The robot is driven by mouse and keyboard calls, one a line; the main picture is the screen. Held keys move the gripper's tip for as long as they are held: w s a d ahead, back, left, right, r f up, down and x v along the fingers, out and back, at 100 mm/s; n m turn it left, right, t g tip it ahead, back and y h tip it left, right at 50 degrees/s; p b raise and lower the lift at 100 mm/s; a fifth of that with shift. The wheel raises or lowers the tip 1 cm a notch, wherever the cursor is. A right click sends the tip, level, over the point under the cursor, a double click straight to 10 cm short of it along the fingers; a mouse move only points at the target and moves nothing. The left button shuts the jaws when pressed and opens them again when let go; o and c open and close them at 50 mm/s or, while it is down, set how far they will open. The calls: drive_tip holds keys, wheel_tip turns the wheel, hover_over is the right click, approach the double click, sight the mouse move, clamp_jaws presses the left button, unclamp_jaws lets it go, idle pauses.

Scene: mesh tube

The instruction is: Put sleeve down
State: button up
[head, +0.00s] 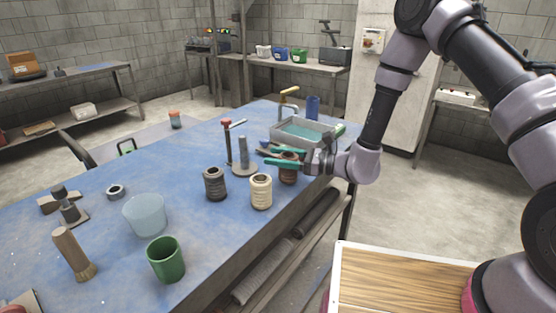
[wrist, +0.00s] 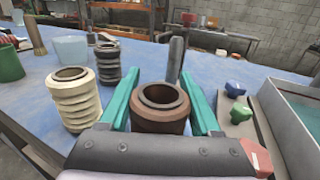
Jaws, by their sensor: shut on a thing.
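A brown ribbed sleeve (head: 288,174) is upright near the right-hand edge of the blue table. My gripper (head: 269,157) has its teal fingers on either side of it and is shut on it near its top. In the wrist view the sleeve (wrist: 160,120) stands between the fingers with its open mouth facing up. I cannot tell whether its base touches the table. A cream ribbed sleeve (head: 261,192) and a dark grey ribbed sleeve (head: 215,184) stand upright on the table to its left, apart from it. A grey post on a round base (head: 243,158) stands behind.
A grey basin with water (head: 303,132) and a tap lie beyond my gripper. A red-topped tool (head: 227,140) stands by the post. A translucent tub (head: 145,215), a green cup (head: 166,260) and a brown flared piece (head: 73,253) stand on the near left. The blue table (head: 190,240) has bare room between them.

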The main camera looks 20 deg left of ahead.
drive_tip(key=shift+f, duration=0.4)
drive_tip(key=shift+f, duration=0.1)
drive_tip(key=o, duration=1.5)
drive_tip(key=shift+c, duration=0.2)
drive_tip(key=d, duration=1.2)
